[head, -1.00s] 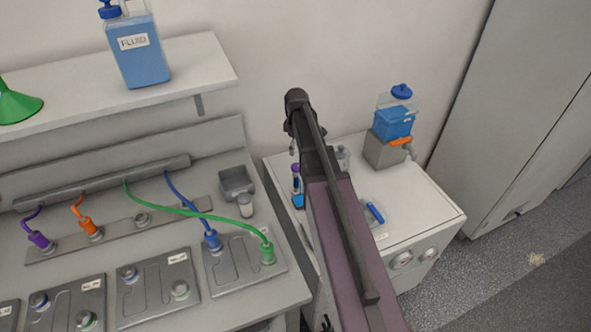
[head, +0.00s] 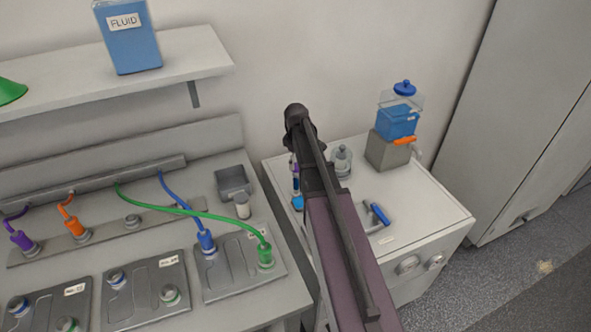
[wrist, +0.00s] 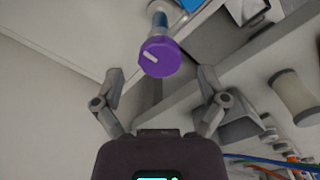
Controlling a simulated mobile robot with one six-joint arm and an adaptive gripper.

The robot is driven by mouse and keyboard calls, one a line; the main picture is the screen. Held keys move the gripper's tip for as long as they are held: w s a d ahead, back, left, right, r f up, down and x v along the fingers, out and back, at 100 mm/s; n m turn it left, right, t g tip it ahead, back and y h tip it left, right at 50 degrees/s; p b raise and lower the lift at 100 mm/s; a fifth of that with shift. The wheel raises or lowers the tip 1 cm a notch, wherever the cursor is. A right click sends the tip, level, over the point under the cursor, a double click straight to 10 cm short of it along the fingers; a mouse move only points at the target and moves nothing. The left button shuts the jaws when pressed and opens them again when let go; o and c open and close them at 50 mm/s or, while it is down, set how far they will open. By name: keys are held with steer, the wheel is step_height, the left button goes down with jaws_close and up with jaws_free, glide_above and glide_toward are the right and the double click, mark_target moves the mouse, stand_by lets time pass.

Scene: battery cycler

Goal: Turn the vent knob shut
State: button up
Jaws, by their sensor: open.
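A purple round knob (wrist: 160,57) with a white mark sits at the end of a blue, clear-sided tube in the wrist view. It also shows small in the head view (head: 294,169), beside my arm, above the white cabinet top. My gripper (wrist: 161,78) is open, with one finger on each side of the picture. The knob appears between and beyond the fingertips, and no contact shows. The white mark runs diagonally across the knob's face. In the head view my arm hides the fingers.
The white cabinet (head: 432,212) carries a blue tank (head: 398,122) on a grey block, a grey-capped jar (head: 342,161) and a blue handle (head: 379,214). Two round dials are on its front. The bench (head: 285,296) at left holds batteries and cables. A shelf (head: 190,62) hangs above it.

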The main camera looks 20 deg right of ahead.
steer(key=shift+f+b, duration=0.65)
steer(key=shift+f, duration=0.25)
steer(key=c, duration=1.1)
